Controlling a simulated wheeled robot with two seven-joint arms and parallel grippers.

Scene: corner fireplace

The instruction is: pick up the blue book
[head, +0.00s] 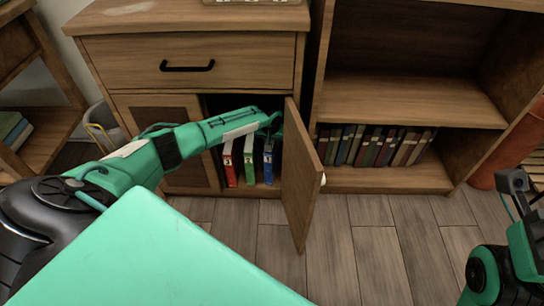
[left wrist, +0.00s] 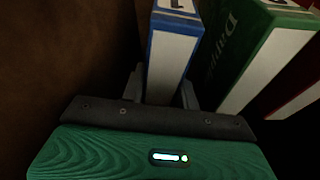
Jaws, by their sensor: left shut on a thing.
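The blue book (head: 268,163) stands upright, spine out, inside the open cabinet, at the right of a short row. In the left wrist view the blue book (left wrist: 172,52) is between the two fingers of my left gripper (left wrist: 162,90), which is shut on its spine. In the head view that gripper is inside the cabinet opening, mostly hidden by my arm. A green book (left wrist: 265,50) stands beside it, with a red one beyond. Part of my right arm shows at the right edge of the head view; its fingers cannot be made out.
The cabinet door (head: 300,175) stands open just right of the blue book. A red book (head: 230,163) and a green book (head: 249,160) share the compartment. A bookshelf (head: 400,178) with a row of books is to the right. The wooden floor (head: 370,250) in front is clear.

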